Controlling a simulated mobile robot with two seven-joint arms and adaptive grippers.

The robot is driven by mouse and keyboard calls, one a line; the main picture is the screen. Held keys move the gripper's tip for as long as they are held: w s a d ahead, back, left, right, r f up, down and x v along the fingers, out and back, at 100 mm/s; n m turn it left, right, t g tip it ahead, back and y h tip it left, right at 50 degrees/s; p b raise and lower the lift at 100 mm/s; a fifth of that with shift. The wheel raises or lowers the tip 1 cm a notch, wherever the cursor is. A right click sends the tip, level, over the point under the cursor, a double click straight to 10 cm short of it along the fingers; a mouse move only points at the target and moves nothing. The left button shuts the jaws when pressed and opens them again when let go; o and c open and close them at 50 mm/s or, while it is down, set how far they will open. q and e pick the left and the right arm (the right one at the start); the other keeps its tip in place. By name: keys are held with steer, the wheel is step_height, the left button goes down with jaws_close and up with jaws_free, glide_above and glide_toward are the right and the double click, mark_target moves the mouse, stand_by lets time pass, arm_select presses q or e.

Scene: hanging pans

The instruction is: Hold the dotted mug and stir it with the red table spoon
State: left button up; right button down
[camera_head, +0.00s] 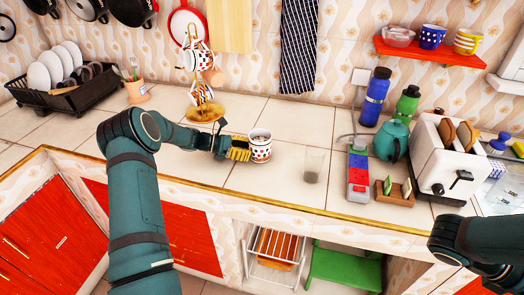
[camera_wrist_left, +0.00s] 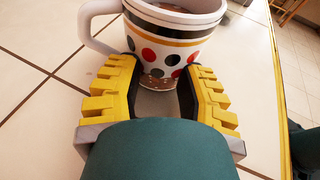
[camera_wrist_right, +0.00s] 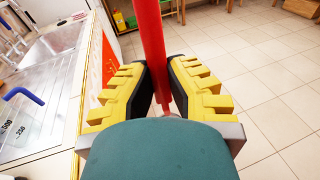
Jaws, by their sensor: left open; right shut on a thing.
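The dotted mug (camera_head: 260,149), white with red and black dots and brown contents, stands upright on the tiled counter. In the left wrist view the mug (camera_wrist_left: 170,50) is just ahead of my open left gripper (camera_wrist_left: 161,72), its handle at the left. The yellow fingers spread at either side of its lower part; I cannot tell whether they touch it. The left gripper also shows in the head view (camera_head: 238,150), left of the mug. In the right wrist view my right gripper (camera_wrist_right: 160,72) is shut on the red table spoon (camera_wrist_right: 151,35).
A glass (camera_head: 313,165) stands right of the mug. A mug tree (camera_head: 205,113) stands behind. The counter between mug and glass is clear.

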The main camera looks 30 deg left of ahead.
arm_select(q)
jaws_close()
steer(key=o, duration=1.4)
jaws_free()
steer(key=shift+s+f, duration=0.1)
steer(key=shift+s, duration=0.05)
